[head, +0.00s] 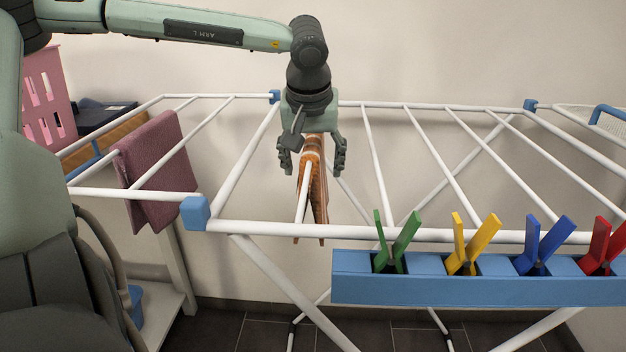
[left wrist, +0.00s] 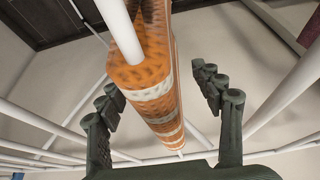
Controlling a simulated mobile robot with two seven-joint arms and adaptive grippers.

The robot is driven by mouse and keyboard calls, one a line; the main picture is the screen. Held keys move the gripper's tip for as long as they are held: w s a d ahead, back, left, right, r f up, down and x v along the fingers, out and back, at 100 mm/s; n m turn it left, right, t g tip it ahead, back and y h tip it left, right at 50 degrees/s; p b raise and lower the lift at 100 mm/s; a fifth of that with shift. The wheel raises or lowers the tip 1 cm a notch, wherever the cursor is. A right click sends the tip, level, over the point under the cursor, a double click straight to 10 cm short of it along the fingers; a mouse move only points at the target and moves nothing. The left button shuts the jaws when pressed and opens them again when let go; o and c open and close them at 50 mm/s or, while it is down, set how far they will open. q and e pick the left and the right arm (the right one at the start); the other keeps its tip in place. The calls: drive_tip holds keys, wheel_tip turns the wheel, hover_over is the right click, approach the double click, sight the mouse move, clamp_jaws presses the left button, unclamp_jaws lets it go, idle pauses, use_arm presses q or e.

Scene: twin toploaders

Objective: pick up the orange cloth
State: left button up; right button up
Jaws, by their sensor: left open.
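The orange cloth (head: 312,190) hangs folded over a white rail of the drying rack (head: 262,226), with pale stripes across it. In the left wrist view the cloth (left wrist: 154,85) runs along its rail between the two fingers. My left gripper (head: 312,168) is above the cloth in the head view, pointing down, with one finger on each side. It is open, and a gap shows between each finger and the cloth in the left wrist view (left wrist: 165,105). The upper part of the cloth is partly hidden by the gripper in the head view. My right gripper is out of view.
A mauve cloth (head: 155,170) hangs on the rack's left wing. A blue holder (head: 440,291) with green, yellow, blue and red pegs is fixed along the front bar. A pink basket (head: 50,95) stands at the back left. The rails right of the orange cloth are bare.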

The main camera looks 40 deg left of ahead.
use_arm(q)
drive_tip(key=x, duration=0.3)
drive_tip(key=shift+w, duration=0.15)
drive_tip(key=shift+f+b, duration=0.2)
drive_tip(key=shift+b, duration=0.15)
drive_tip(key=c, duration=1.3)
drive_tip(key=shift+o, duration=0.2)
drive_tip(key=shift+r, duration=0.1)
